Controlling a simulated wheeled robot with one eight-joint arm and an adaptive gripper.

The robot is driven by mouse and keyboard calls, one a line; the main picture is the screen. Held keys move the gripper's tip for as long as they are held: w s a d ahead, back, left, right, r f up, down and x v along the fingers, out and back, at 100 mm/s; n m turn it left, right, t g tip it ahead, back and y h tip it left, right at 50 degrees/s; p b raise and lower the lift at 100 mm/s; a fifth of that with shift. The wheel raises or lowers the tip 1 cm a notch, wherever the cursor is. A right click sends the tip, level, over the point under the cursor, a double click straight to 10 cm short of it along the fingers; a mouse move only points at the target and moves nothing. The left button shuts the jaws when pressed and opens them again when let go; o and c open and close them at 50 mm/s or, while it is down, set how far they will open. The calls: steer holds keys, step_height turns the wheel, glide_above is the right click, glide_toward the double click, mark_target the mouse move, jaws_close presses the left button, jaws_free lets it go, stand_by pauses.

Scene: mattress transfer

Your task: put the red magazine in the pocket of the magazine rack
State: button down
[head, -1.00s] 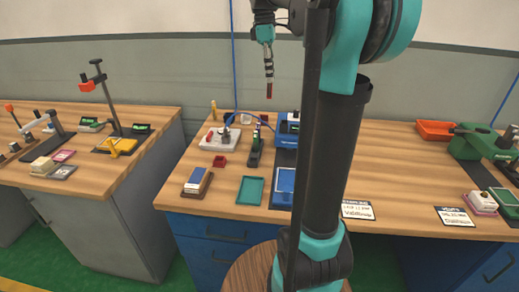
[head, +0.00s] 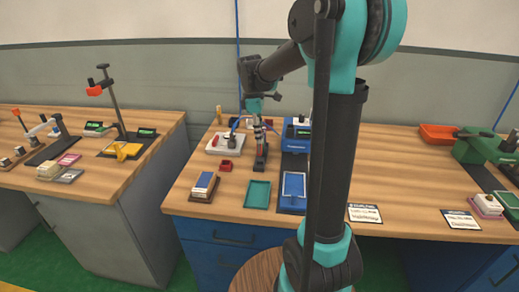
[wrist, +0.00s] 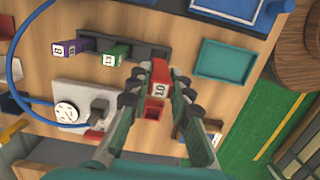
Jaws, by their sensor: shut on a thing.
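My gripper (wrist: 158,92) is shut on the red magazine (wrist: 160,75), a small block marked "10", held between the two fingertips in the wrist view. The dark magazine rack (wrist: 143,48) lies just beyond it, with a purple magazine (wrist: 70,47) and a green magazine (wrist: 116,55) in it. The red magazine overlaps the rack's right end in the wrist view; I cannot tell whether it touches or is inside a pocket. In the head view, my gripper (head: 260,126) is low over the rack (head: 261,160), and the magazine is hard to make out.
A small red open box (head: 226,166) stands left of the rack. A white gauge unit (head: 224,143) is behind it and a blue machine (head: 297,138) to the right. A teal tray (head: 257,194) and a blue tray (head: 293,187) lie nearer the front edge.

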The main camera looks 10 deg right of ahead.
mark_target(259, 148)
steer(key=shift+f, duration=3.05)
steer(key=shift+f, duration=0.15)
steer(key=c, duration=1.4)
jaws_free()
steer(key=shift+o, duration=0.2)
step_height(259, 148, up, 12)
steer(key=a, duration=0.1)
steer(key=shift+w+a, duration=0.2)
